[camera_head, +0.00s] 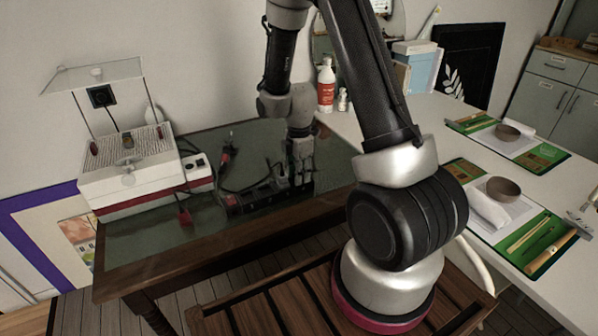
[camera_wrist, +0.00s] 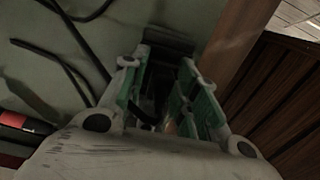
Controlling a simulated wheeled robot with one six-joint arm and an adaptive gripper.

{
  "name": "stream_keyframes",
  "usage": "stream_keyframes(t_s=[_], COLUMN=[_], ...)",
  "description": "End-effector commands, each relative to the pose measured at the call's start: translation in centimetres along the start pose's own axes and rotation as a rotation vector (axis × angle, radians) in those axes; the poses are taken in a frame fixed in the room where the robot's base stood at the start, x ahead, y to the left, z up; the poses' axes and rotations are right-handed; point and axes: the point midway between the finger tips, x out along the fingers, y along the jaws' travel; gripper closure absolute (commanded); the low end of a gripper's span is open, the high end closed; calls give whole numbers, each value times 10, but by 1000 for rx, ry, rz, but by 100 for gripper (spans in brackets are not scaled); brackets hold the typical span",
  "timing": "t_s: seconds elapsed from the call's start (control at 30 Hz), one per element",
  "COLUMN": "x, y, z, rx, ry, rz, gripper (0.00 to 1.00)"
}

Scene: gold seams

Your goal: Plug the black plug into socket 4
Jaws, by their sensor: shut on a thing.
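My gripper (camera_head: 299,176) points down at the right end of the black power strip (camera_head: 255,196) on the dark green tabletop. In the wrist view, my gripper (camera_wrist: 160,72) has its green-padded fingers closed around a dark thing, the black plug (camera_wrist: 150,106), mostly hidden between them. A dark block lies just beyond the fingertips. The socket numbers are too small to read, so I cannot tell which is socket 4. I cannot tell whether the plug touches the strip.
A red plug (camera_head: 184,216) lies left of the strip, and a red and black thing (camera_head: 227,150) stands behind it. Black cables (camera_wrist: 75,42) cross the tabletop. A white and red device (camera_head: 128,170) stands at the left. The table's wooden edge (camera_head: 215,246) runs close in front.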

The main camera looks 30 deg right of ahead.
Motion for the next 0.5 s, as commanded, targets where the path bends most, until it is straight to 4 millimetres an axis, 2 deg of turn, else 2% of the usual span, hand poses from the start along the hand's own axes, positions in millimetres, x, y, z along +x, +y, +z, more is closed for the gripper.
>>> stream_keyframes(t_s=[0.5], x=[14], y=[-2], z=[0], rx=[1], ry=[0], rz=[-3], gripper=[93])
